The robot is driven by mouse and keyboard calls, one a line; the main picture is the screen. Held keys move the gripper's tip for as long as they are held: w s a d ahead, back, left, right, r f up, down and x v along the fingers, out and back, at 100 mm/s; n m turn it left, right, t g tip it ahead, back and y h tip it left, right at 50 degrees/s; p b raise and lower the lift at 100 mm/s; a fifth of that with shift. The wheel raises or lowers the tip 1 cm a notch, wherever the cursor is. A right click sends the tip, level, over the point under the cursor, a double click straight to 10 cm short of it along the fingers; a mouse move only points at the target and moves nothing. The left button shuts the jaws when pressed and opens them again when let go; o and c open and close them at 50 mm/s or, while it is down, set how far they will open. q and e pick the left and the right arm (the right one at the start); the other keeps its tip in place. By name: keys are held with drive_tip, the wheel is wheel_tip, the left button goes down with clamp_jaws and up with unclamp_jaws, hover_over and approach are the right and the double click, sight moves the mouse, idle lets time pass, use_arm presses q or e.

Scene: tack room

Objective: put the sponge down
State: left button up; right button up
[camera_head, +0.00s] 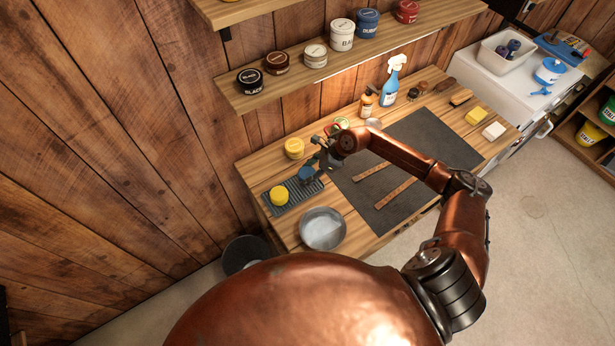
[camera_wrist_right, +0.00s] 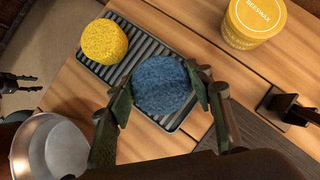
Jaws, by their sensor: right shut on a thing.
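My right gripper (camera_head: 308,178) is shut on a round blue sponge (camera_wrist_right: 165,86), with one finger on each side of it. The sponge also shows in the head view (camera_head: 306,173). It is over the right part of a dark ridged tray (camera_wrist_right: 150,42); I cannot tell whether it touches the ridges. A round yellow sponge (camera_wrist_right: 104,41) sits on the left end of the tray. My left gripper (camera_wrist_right: 22,84) shows small at the left edge of the wrist view, apart from the bench, with its fingers spread and empty.
A metal bowl (camera_head: 323,229) stands at the bench's front left. A yellow beeswax tin (camera_wrist_right: 254,20) is behind the tray. A dark mat (camera_head: 430,145) with brown straps lies to the right. A shelf of tins (camera_head: 340,60) hangs above.

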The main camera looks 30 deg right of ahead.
wheel_tip(320, 180, down, 3)
drive_tip(key=shift+w+a+f+p, duration=0.1)
drive_tip(key=shift+f+p, duration=0.05)
drive_tip(key=shift+p, duration=0.35)
drive_tip(key=shift+f, duration=0.1)
drive_tip(key=o, duration=0.9)
drive_tip(key=shift+c, duration=0.2)
use_arm(q)
drive_tip(key=shift+s+r, duration=0.35)
drive_tip(key=shift+s, duration=0.05)
drive_tip(key=shift+s, duration=0.1)
use_arm(e)
drive_tip(key=shift+d+r, duration=0.25)
drive_tip(key=shift+r, duration=0.2)
use_arm(q)
drive_tip(key=shift+s+f+b, duration=0.25)
drive_tip(key=shift+f+b, duration=0.7)
drive_tip(key=shift+b, duration=0.2)
use_arm(e)
drive_tip(key=v, duration=1.1)
drive_tip(key=shift+s, duration=0.25)
drive_tip(key=shift+c, duration=0.2)
